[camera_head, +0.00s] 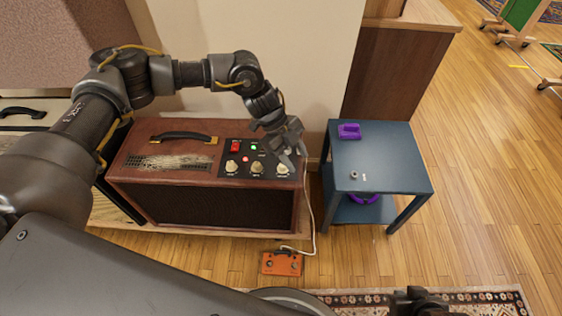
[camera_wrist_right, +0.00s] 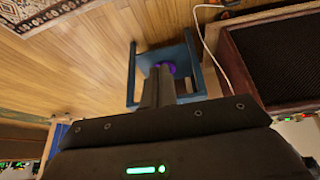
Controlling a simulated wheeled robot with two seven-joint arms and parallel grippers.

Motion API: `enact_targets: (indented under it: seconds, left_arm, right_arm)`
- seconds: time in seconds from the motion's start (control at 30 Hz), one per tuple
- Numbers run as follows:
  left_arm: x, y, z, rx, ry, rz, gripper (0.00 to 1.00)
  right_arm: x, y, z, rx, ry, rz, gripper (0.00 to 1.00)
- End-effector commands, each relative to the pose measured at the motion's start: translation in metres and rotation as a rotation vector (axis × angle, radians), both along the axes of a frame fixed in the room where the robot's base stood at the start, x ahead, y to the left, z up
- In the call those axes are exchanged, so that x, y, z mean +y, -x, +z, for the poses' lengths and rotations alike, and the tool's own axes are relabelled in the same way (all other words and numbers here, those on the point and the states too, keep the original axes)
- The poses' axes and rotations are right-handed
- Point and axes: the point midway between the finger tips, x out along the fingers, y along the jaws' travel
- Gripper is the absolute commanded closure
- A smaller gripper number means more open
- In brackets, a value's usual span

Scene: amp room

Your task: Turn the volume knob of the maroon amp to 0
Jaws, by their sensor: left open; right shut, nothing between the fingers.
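The maroon amp (camera_head: 220,208) stands left of centre in the head view, and part of it also shows at the right of the right wrist view (camera_wrist_right: 270,60). Its black top panel has a left knob (camera_head: 231,166), a middle knob (camera_head: 257,168) and a right knob (camera_head: 282,170). Their labels are too small to read. My left gripper (camera_head: 292,157) is open, with its fingers just above or at the right knob; I cannot tell whether they touch it. My right gripper (camera_head: 420,301) is shut and empty, low at the front, far from the amp; its fingers show in its wrist view (camera_wrist_right: 158,88).
A blue side table (camera_head: 390,165) stands right of the amp with a purple object (camera_head: 349,131) on top. An orange pedal (camera_head: 281,263) lies on the floor, with a white cable (camera_head: 311,215) near it. A red switch (camera_head: 235,146) and lit lamps sit behind the knobs.

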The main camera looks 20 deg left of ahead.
Motion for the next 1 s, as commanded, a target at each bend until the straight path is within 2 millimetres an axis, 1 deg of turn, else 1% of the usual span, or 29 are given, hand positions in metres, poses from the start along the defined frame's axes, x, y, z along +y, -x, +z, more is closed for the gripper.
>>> enact_targets:
  seconds: [0.03, 0.1, 0.2, 0.3, 0.43, 0.57, 0.67, 0.9, 1.0]
  left_arm:
    - [0.023, -0.011, 0.011, 0.013, -0.049, 0.022, 0.57]
    - [0.048, -0.018, 0.023, 0.043, -0.098, 0.052, 0.57]
    - [0.071, -0.024, 0.036, 0.071, -0.140, 0.085, 0.57]
    - [0.082, -0.026, 0.042, 0.087, -0.160, 0.103, 0.57]
    - [0.085, -0.026, 0.043, 0.092, -0.165, 0.107, 0.57]
    - [0.081, -0.025, 0.035, 0.092, -0.164, 0.105, 0.57]
    - [0.076, -0.022, 0.021, 0.093, -0.164, 0.104, 0.57]
    - [0.059, -0.017, -0.021, 0.091, -0.164, 0.104, 0.57]
    - [0.053, -0.015, -0.036, 0.091, -0.163, 0.103, 0.57]
  right_arm:
    - [0.000, 0.000, 0.001, -0.005, -0.001, 0.001, 1.00]
    - [0.001, -0.001, 0.002, -0.010, -0.002, 0.003, 1.00]
    - [0.001, -0.001, 0.004, -0.015, -0.003, 0.004, 1.00]
    - [0.001, -0.001, 0.004, -0.017, -0.003, 0.004, 1.00]
    - [0.001, -0.001, 0.005, -0.019, -0.003, 0.004, 1.00]
    - [0.003, -0.004, 0.005, -0.037, -0.008, 0.010, 1.00]
    - [0.007, -0.011, 0.007, -0.075, -0.016, 0.021, 1.00]
    - [0.021, -0.032, 0.016, -0.209, -0.049, 0.055, 1.00]
    - [0.027, -0.039, 0.021, -0.260, -0.063, 0.069, 1.00]
